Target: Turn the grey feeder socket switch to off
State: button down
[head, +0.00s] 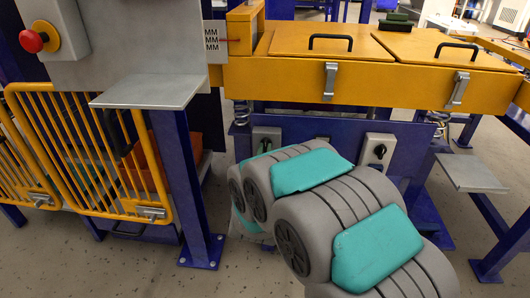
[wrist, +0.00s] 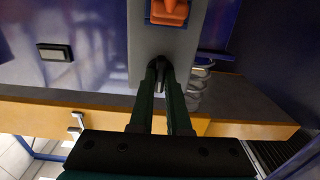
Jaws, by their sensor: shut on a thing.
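The grey feeder socket box (wrist: 140,45) fills the upper middle of the wrist view, with an orange socket part (wrist: 169,12) on its face. Its dark switch knob (wrist: 153,78) sits between the tips of my gripper (wrist: 160,68). The dark green fingers are shut on the knob, which they partly cover. The knob's exact angle is hard to read. In the head view a grey box (head: 266,132) shows on the blue frame behind my arm, its lower part hidden. My gripper is mostly hidden there by my arm.
A second grey switch box (head: 378,150) with a black knob is on the same blue panel to the right. The yellow hopper (head: 380,80) with handled lids overhangs both. A yellow barred guard (head: 85,150), a blue post (head: 180,180) and a metal shelf (head: 150,92) stand left.

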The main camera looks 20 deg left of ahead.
jog(key=shift+f, duration=0.15)
jog(key=c, duration=0.9)
grip_release()
jog(key=shift+s, duration=0.1)
jog(key=p+v, duration=0.1)
jog(key=v, duration=0.6)
jog(key=shift+s, duration=0.3)
jog(key=shift+d, duration=0.1)
